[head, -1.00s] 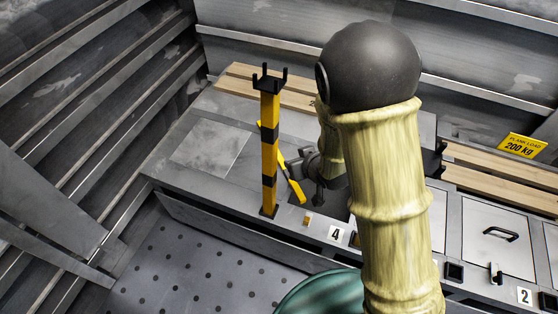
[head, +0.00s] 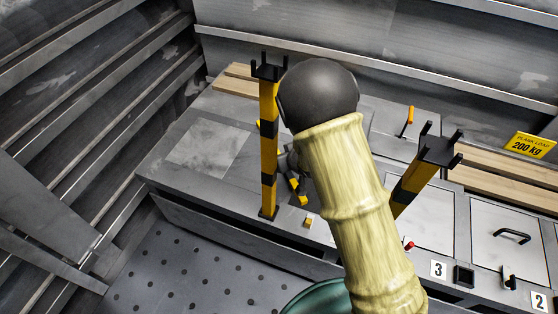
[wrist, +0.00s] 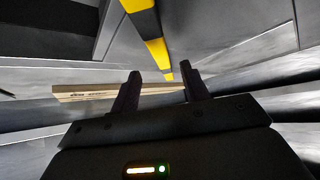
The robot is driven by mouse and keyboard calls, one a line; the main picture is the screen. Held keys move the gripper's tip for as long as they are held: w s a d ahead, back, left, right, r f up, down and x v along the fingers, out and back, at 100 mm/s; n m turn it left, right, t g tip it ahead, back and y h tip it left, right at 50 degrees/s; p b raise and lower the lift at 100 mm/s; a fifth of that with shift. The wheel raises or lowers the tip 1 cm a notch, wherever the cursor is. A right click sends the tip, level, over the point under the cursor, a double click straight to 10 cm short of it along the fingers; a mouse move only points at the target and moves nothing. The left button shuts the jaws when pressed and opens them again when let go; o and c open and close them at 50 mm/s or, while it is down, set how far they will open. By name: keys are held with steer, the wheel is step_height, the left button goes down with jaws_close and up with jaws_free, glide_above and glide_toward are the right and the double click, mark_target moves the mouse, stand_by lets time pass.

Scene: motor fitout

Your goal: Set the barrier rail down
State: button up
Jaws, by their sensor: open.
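The barrier rail (head: 295,188) is a yellow and black striped bar. In the head view it slants behind the left post, its lower end close to the deck; my arm and the post hide much of it. I cannot tell whether it rests on the deck. My gripper (wrist: 162,82) is open, with nothing between its fingers. In the wrist view a yellow and black bar (wrist: 143,22) runs from the top edge to beyond the fingertips; I cannot tell whether it is the rail or a post. In the head view the fingers are mostly hidden behind my arm.
A striped left post (head: 268,150) with a forked black top stands upright at the deck edge. A second forked post (head: 412,180) stands right of my arm. Wooden planks (head: 500,175) lie at the back. The grey deck plate (head: 205,147) at left is clear.

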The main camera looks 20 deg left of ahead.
steer(key=b+x, duration=0.1)
steer(key=x, duration=0.1)
steer(key=b+x, duration=0.1)
steer(key=x, duration=0.1)
steer(key=shift+a+f+b, duration=0.1)
steer(key=shift+f+b, duration=0.3)
steer(key=shift+w+a+f, duration=0.15)
steer(key=shift+w+a, duration=0.05)
steer(key=shift+w, duration=0.05)
steer(key=shift+c, duration=0.4)
jaws_close()
